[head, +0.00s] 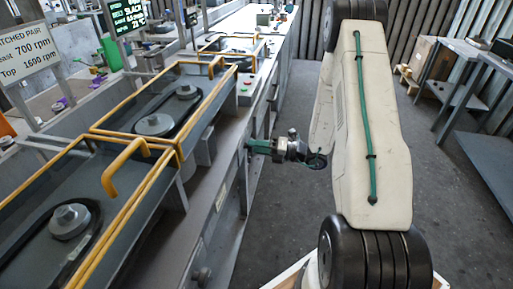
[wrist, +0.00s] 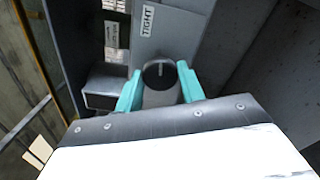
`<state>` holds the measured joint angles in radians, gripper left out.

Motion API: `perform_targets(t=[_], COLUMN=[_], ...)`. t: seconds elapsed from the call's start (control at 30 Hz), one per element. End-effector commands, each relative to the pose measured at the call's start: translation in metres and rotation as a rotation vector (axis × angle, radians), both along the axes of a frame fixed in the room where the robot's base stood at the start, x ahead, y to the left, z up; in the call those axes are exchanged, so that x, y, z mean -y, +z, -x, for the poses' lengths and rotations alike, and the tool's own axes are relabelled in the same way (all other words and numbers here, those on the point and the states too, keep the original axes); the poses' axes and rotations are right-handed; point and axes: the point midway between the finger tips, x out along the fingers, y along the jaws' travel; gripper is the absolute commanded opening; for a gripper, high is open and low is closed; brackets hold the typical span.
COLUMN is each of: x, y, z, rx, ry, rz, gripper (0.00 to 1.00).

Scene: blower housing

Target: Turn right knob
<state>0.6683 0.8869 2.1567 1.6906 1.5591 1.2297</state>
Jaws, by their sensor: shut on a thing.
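In the wrist view a dark round knob (wrist: 159,73) with a pale line on its face sits between the two teal fingers of my gripper (wrist: 160,86). The fingers are shut on the knob, one on each side. The pale line points roughly up in that view. In the head view my gripper (head: 258,146) reaches left to the front of the long grey bench (head: 226,170); the held knob is hidden there. Another round knob-like part (head: 201,274) shows lower on the same front, nearer to me.
A plate reading TIGHT (wrist: 148,20) is just above the knob in the wrist view. A grey box-like part (wrist: 104,92) is to its left. Yellow guard rails (head: 140,146) surround belts and pulleys on the bench. The floor (head: 270,215) beside the bench is clear; grey tables (head: 487,150) stand at right.

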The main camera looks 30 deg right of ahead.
Motion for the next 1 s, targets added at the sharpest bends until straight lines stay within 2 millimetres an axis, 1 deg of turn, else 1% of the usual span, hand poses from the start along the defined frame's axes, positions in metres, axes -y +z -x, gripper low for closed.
perform_targets(t=[0.37,0.4,0.43,0.47,0.77,0.87,1.0], x=[0.001,0.001,0.001,0.001,0.001,0.009,0.026], y=[0.0,0.0,0.0,0.0,0.0,0.0,0.0], z=[0.0,0.0,0.0,0.0,0.001,0.008,0.025], rx=[-0.002,-0.002,-0.002,-0.002,-0.001,-0.002,-0.001], ry=[-0.003,-0.003,-0.003,-0.003,-0.001,-0.003,-0.006], rz=[-0.001,-0.001,-0.001,-0.001,0.0,-0.001,0.0], gripper=[0.16,0.5,0.58,0.6,0.6,0.6,0.6])
